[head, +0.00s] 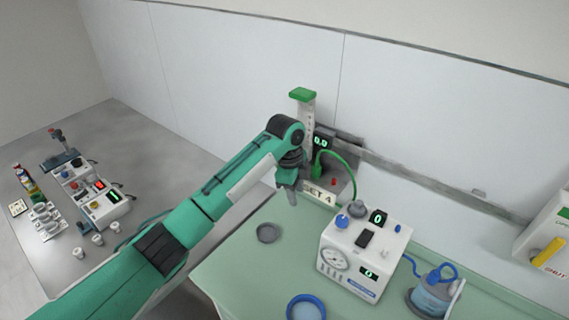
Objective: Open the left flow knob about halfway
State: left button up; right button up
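A wall-mounted flow unit stands at the back centre in the head view, with a green-topped white column (303,108) and a small display (321,142) reading 0.0. A sign (318,194) ending in "ET A" is below it. My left gripper (290,195) points down in front of the lower left of this unit, and its wrist overlaps the column's lower part. No left flow knob shows clearly; that area is partly hidden by my gripper. The fingers are too small to tell open from shut. My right gripper is out of view.
A white device (347,262) with a gauge, blue knob and displays reading 0 stands on the green table (240,275). A green hose (345,160), grey round dish (267,233), blue-rimmed bowl (306,308) and blue-lidded jar (434,290) are nearby. A yellow-handled box (548,252) is far right.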

pick_arm(q)
jog(key=w+a+r+m+y, duration=0.15)
jog(key=w+r, duration=0.25)
jog(key=r, duration=0.4)
jog(key=w+a+r+m, duration=0.2)
jog(key=w+r, duration=0.1)
jog(key=r, duration=0.6)
jog(key=f+p, duration=0.6)
jog(key=f, duration=0.7)
jog(key=shift+w+f+p, duration=0.15)
jog(key=shift+w+p, duration=0.05)
jog(key=shift+p, duration=0.1)
jog(key=shift+f, duration=0.35)
jog(key=shift+f, duration=0.1)
jog(key=c, duration=0.9)
